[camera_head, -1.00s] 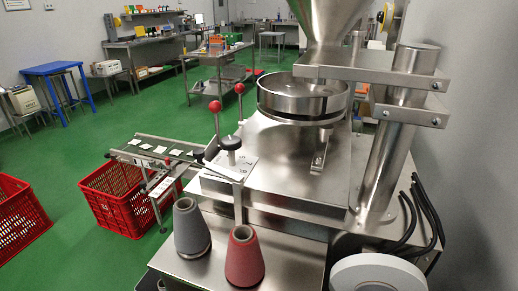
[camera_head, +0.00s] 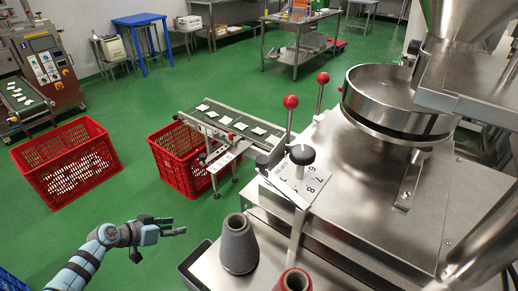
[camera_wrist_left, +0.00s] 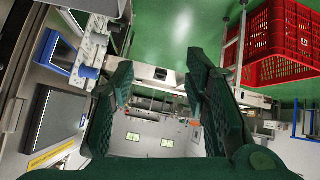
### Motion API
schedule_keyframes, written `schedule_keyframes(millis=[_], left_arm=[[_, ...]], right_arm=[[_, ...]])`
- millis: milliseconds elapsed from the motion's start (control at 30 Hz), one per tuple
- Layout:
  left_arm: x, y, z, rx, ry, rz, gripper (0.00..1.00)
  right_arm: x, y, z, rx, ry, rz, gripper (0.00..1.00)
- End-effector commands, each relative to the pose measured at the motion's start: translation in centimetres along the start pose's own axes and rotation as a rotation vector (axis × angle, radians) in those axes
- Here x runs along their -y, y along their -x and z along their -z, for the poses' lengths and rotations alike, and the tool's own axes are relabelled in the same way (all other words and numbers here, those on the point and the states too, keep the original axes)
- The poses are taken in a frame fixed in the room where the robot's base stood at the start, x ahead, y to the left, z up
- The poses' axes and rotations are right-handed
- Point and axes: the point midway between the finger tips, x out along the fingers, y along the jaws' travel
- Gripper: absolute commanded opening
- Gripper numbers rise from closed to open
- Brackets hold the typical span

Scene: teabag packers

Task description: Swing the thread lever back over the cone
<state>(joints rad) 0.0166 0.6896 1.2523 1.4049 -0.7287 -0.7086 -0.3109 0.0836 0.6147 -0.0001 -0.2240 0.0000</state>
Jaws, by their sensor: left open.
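My left gripper (camera_head: 180,231) is open and empty, low in the head view, left of the grey cone (camera_head: 238,246) and apart from it. In the left wrist view its dark green fingers (camera_wrist_left: 160,85) stand apart with nothing between them. A red cone (camera_head: 293,281) stands right of the grey one, cut by the bottom edge. What looks like the thread lever (camera_head: 284,190) is a flat metal bar on an upright post behind the cones. It points left toward the conveyor, not over either cone. My right gripper is not in view.
Two red-knobbed levers (camera_head: 291,102) and a black knob (camera_head: 302,154) rise from the steel machine beside the bar. A small conveyor (camera_head: 232,128) with teabags and red crates (camera_head: 68,165) stand to the left. Green floor around the left gripper is open.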

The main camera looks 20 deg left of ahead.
Motion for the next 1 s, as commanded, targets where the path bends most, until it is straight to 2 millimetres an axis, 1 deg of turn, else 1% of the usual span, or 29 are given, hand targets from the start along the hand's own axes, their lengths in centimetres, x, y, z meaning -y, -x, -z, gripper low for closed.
schedule_keyframes(millis=[33, 67, 100, 133, 167, 200, 233, 300, 367, 433, 533, 800, 900, 1000], left_arm=[[-3.8, 2.9, 7.0, -0.108, -0.096, -0.168, 0.42], [-6.5, 4.9, 10.3, -0.173, -0.159, -0.276, 0.42], [-10.0, 7.9, 14.0, -0.255, -0.244, -0.412, 0.42], [-12.4, 10.1, 16.1, -0.312, -0.304, -0.503, 0.42], [-14.6, 12.4, 17.8, -0.365, -0.36, -0.585, 0.42], [-17.0, 15.1, 19.4, -0.424, -0.425, -0.681, 0.42], [-18.5, 16.9, 20.3, -0.462, -0.465, -0.74, 0.42], [-20.9, 20.0, 21.4, -0.529, -0.531, -0.84, 0.42], [-22.1, 21.4, 21.9, -0.562, -0.559, -0.887, 0.42], [-23.1, 21.6, 22.2, -0.576, -0.569, -0.908, 0.42], [-24.7, 20.8, 22.8, -0.581, -0.569, -0.91, 0.42], [-31.2, 17.1, 24.7, -0.581, -0.561, -0.907, 0.42], [-32.9, 15.9, 25.1, -0.577, -0.561, -0.905, 0.42], [-33.9, 15.2, 25.2, -0.576, -0.562, -0.902, 0.42]], right_arm=[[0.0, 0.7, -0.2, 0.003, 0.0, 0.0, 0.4], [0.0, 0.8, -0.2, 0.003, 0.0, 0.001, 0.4], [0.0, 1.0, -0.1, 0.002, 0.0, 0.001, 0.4], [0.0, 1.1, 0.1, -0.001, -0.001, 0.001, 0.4], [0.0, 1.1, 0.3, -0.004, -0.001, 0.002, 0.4], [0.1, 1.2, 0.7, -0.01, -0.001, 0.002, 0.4], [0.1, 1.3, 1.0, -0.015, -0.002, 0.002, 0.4], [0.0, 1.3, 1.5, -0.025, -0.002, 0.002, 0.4], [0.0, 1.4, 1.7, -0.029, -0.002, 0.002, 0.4], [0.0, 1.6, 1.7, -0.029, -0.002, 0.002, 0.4], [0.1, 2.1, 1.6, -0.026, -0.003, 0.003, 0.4], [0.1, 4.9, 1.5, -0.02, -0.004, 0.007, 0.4], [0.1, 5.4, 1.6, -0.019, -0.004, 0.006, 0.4], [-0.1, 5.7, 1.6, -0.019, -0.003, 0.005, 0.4]])
